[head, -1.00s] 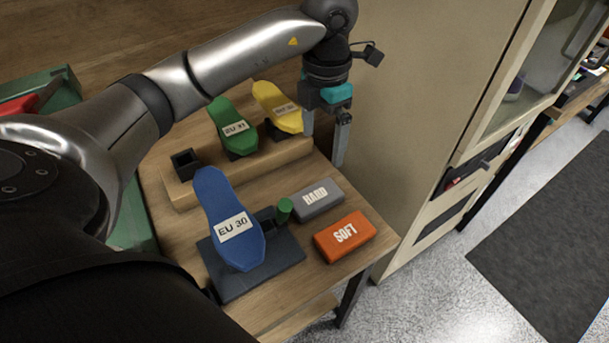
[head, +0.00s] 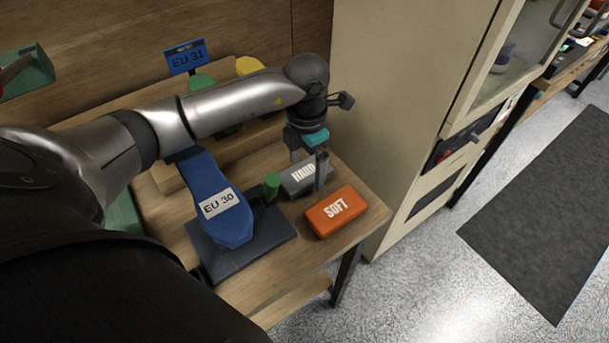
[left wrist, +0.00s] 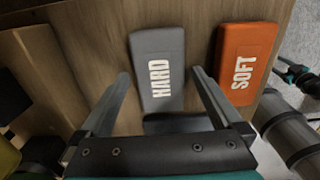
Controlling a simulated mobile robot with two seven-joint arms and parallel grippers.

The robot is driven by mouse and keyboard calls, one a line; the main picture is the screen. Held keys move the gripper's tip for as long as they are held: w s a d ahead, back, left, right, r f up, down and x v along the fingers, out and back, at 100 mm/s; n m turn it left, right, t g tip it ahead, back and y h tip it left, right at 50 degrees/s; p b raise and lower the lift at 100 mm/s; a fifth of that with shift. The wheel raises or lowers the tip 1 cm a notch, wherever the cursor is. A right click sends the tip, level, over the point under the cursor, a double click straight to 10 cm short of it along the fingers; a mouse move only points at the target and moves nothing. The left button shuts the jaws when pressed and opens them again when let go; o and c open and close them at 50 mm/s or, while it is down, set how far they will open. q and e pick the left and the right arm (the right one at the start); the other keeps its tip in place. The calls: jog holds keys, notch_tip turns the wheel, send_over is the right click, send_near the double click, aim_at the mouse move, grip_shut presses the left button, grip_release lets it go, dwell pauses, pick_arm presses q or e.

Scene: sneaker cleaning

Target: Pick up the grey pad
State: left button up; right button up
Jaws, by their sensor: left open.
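The grey pad (head: 298,177), marked HARD, lies on the wooden table beside the orange SOFT pad. In the left wrist view the grey pad (left wrist: 158,70) lies between and beyond the two open fingers. My left gripper (head: 308,172) is open above the grey pad, pointing down, with its fingers hiding part of it. It also shows in the left wrist view (left wrist: 160,95), with nothing held. I cannot tell from the views whether the fingertips touch the pad or the table.
The orange SOFT pad (head: 337,212) lies close by at the table's front right. A blue EU 30 shoe form (head: 217,198) stands on a dark base (head: 262,248) to the left, with a green knob (head: 271,185) near the grey pad. A tall beige cabinet (head: 400,90) stands right of the table.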

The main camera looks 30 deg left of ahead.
pick_arm(q)
jog(key=shift+f, duration=0.45)
jog(key=shift+c, duration=0.2)
jog(key=shift+r, duration=0.1)
jog(key=c, duration=1.4)
